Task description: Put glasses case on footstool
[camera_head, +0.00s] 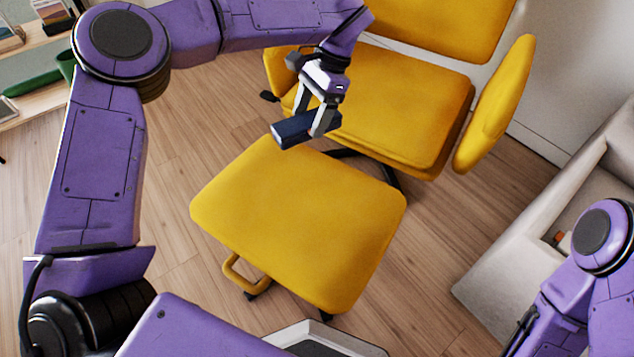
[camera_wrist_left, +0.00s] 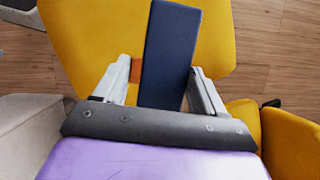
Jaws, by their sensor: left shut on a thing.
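A dark blue glasses case (camera_head: 292,130) is held between the fingers of my left gripper (camera_head: 318,117). In the left wrist view the long flat case (camera_wrist_left: 168,52) sits between the two grey fingers (camera_wrist_left: 158,92). The yellow footstool (camera_head: 300,220) has a bare square cushion in the head view. The case shows over the far edge of the footstool, raised in the air beside the yellow chair. In the left wrist view the yellow cushion (camera_wrist_left: 90,40) lies behind the case. My right gripper is out of view; only part of the right arm shows at the lower right.
A yellow armchair (camera_head: 410,110) stands behind the footstool, with its seat edge close to it. A light sofa (camera_head: 520,250) is at the right. A wooden shelf (camera_head: 35,95) with a green item is at the upper left. Wood floor is clear left of the footstool.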

